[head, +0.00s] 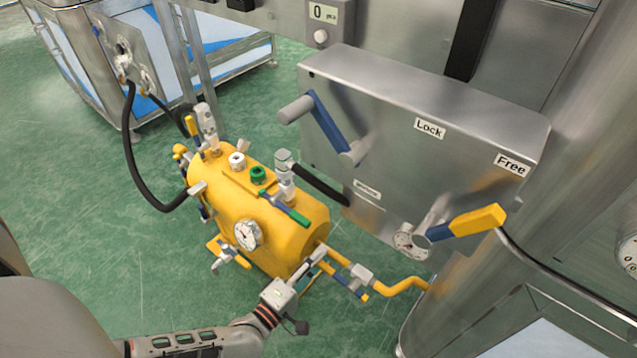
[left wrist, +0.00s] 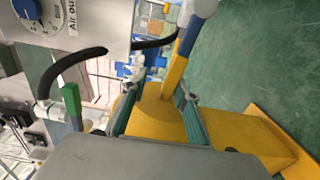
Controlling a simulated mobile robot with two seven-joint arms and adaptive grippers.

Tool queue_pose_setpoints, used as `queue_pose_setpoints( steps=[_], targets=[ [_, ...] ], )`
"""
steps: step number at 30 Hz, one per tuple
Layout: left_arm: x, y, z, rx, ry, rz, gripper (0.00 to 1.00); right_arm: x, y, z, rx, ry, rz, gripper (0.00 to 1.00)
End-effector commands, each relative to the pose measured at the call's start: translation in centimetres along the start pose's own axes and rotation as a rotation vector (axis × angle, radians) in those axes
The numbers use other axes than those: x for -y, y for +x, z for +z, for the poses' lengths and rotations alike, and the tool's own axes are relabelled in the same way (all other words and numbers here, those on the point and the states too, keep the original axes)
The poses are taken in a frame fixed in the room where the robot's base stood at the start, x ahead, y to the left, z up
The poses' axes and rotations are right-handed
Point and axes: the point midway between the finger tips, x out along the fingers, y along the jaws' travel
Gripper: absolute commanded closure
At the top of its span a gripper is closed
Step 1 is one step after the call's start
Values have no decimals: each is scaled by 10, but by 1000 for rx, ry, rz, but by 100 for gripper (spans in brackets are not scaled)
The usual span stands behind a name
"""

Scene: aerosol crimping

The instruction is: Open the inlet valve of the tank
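The yellow tank (head: 260,215) stands on the floor at the centre of the head view, and its yellow body also shows in the left wrist view (left wrist: 255,137). A green-and-blue valve handle (head: 290,208) is on its top. A yellow-and-blue handle (head: 190,124) is at its far end. A blue-and-yellow handle (head: 345,284) sits by the pipe at its near right end. My left gripper (head: 317,262) is beside this end. In the left wrist view its fingers (left wrist: 158,98) are apart, with yellow between them; contact is unclear. My right gripper is not in view.
A metal panel box (head: 400,140) with a blue lever and a yellow-tipped handle (head: 478,221) stands right of the tank. Black hoses (head: 135,150) join the tank to equipment. A yellow pipe (head: 400,286) runs right. Green floor (head: 70,190) is clear at left.

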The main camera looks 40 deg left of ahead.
Motion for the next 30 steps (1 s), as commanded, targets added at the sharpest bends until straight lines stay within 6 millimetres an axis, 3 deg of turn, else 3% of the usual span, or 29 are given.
queue_pose_setpoints(
  steps=[6, 13, 26, 30],
  targets=[
    [-37, 0, 1, -1, -4, 3, 72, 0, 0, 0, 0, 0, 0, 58],
    [-65, 0, 2, -1, -3, 1, 72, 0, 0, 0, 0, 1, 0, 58],
    [-75, 0, 2, 1, -1, 0, 72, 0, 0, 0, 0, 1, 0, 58],
    [-77, 0, 3, 3, 4, 1, 100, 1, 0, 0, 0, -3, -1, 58]
  ],
)
